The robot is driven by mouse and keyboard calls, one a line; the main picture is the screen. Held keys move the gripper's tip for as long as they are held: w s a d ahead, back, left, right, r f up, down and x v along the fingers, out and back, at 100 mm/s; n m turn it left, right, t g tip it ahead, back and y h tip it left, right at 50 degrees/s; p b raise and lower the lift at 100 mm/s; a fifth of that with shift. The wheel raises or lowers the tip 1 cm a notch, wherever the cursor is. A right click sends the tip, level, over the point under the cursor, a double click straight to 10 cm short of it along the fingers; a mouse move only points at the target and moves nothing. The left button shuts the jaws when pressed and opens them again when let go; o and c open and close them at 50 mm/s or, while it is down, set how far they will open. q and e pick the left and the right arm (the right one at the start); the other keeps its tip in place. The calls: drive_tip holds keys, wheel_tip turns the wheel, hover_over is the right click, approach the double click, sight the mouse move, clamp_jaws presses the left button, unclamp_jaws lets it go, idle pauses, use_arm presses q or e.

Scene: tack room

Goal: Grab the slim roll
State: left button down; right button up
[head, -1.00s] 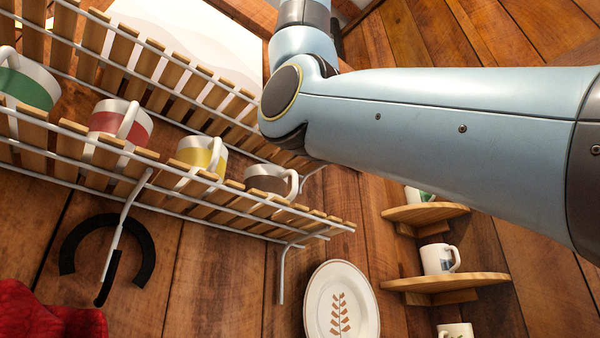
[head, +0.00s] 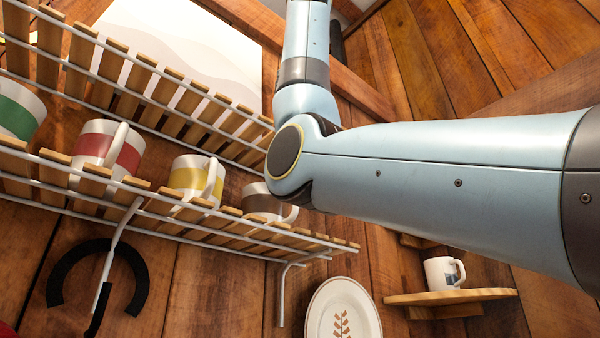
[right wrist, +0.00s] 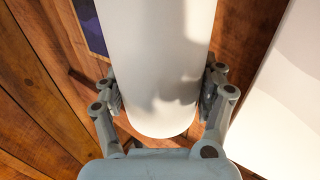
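In the right wrist view a smooth white roll (right wrist: 158,60) runs down from the top edge, its rounded end near the middle. My right gripper (right wrist: 161,92) has one finger on each side of it, both pads against its sides. It looks shut on the roll. The roll's far end is out of frame. In the head view my right arm crosses from the right edge and bends upward; its gripper and the roll are out of sight there. My left gripper is in neither view.
A wall rack (head: 100,187) of wooden slats and white wire holds several striped mugs. A black horseshoe (head: 140,280) hangs below. A white plate (head: 365,322) with a leaf pattern is beside it. A small wooden shelf (head: 490,295) carries a mug (head: 437,273).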

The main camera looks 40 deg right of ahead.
drive_tip(key=c, duration=1)
